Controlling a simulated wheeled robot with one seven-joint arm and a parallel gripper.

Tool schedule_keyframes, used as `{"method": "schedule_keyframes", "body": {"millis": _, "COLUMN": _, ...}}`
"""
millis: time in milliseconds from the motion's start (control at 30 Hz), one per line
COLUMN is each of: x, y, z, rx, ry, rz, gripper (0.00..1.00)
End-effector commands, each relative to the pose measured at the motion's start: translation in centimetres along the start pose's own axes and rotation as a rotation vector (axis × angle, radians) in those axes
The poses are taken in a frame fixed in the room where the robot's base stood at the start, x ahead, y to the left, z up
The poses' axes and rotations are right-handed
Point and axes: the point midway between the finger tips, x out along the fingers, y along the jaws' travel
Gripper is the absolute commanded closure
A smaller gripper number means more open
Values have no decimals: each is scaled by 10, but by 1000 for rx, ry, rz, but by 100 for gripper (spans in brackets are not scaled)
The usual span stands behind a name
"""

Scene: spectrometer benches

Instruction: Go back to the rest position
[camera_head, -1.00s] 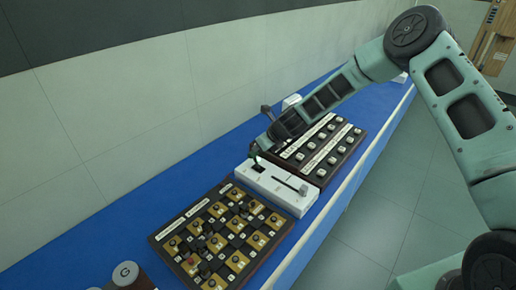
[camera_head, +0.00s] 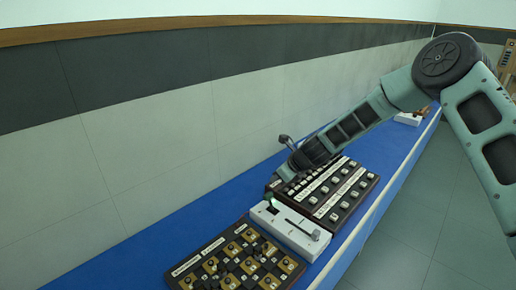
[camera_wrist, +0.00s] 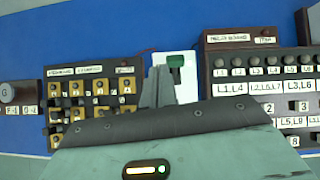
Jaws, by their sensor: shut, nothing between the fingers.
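My arm reaches over the blue bench (camera_head: 130,262) from the right. My gripper (camera_head: 273,186) is at the far end of the white device (camera_head: 292,230), and its fingertips are small and dark there. The gripper body hides the lower part of that device. I cannot tell whether the fingertips touch it.
A dark board with brass-coloured blocks (camera_head: 238,262) lies nearer. A dark panel of white buttons (camera_head: 335,190) lies beyond the device. Another white device (camera_head: 408,119) stands far along the bench. A wall runs along the left; open floor (camera_head: 410,240) lies to the right.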

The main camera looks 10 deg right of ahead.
Motion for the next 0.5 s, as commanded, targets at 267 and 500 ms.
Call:
{"method": "schedule_keyframes", "body": {"millis": 267, "x": -50, "y": 155, "z": 15, "rx": -909, "ry": 4, "rz": 238, "gripper": 100}}
{"method": "schedule_keyframes", "body": {"millis": 500, "x": -123, "y": 268, "z": -41, "rx": -1746, "ry": -11, "rz": 484, "gripper": 100}}
